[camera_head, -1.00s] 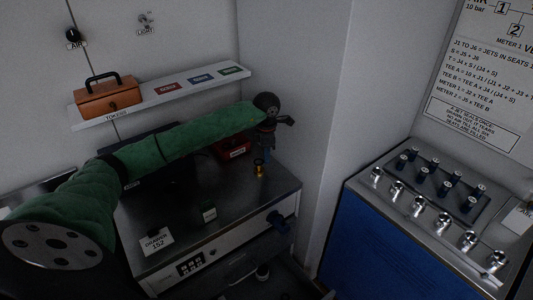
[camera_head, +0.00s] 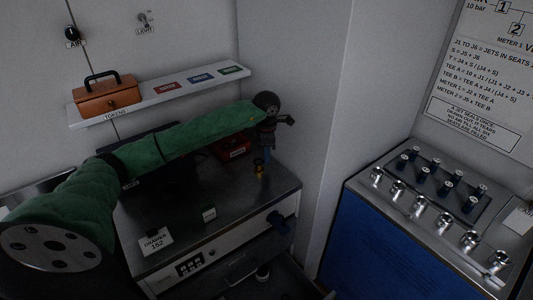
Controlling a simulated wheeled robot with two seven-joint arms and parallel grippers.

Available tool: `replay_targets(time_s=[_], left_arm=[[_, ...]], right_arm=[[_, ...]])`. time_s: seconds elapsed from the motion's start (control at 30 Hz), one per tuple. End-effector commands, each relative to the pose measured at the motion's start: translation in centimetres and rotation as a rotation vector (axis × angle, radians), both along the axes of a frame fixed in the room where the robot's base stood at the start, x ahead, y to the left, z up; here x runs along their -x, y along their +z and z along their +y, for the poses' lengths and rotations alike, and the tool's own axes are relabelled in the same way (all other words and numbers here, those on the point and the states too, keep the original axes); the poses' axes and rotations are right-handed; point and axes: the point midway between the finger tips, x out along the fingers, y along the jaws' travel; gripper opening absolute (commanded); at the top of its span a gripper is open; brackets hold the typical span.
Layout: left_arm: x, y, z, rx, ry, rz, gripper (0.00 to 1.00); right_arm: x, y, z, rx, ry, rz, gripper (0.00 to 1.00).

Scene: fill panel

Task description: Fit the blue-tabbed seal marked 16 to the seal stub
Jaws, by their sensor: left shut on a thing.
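My left arm reaches across the bench from the left. My left gripper (camera_head: 267,148) points down at the bench's back right corner. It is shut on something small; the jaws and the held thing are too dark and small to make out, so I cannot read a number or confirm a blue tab. A small brass fitting with a dark top (camera_head: 259,168) stands upright on the bench, just below and left of the gripper. I cannot tell whether it touches the held thing, or whether it is the seal stub. My right gripper is out of view.
A red bin (camera_head: 233,148) sits behind my forearm. A shelf (camera_head: 155,105) above holds an orange box (camera_head: 108,97) and coloured tags. A small block (camera_head: 209,214) and a drawer card (camera_head: 156,242) are on the bench (camera_head: 185,240). A blue cabinet (camera_head: 375,245) with several valves stands right.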

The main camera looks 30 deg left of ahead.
Motion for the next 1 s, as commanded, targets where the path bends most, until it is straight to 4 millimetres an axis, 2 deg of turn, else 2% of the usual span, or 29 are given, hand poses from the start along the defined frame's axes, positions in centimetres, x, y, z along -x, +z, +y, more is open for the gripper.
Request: replay_targets(time_s=[0.23,1.0], left_arm=[[0.0,-0.09,0.03,0.0,0.0,0.0,0.0],[-0.04,-0.07,0.03,-0.001,0.0,-0.001,0.0]], right_arm=[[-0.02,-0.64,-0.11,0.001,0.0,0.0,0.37],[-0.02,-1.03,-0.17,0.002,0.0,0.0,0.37]])
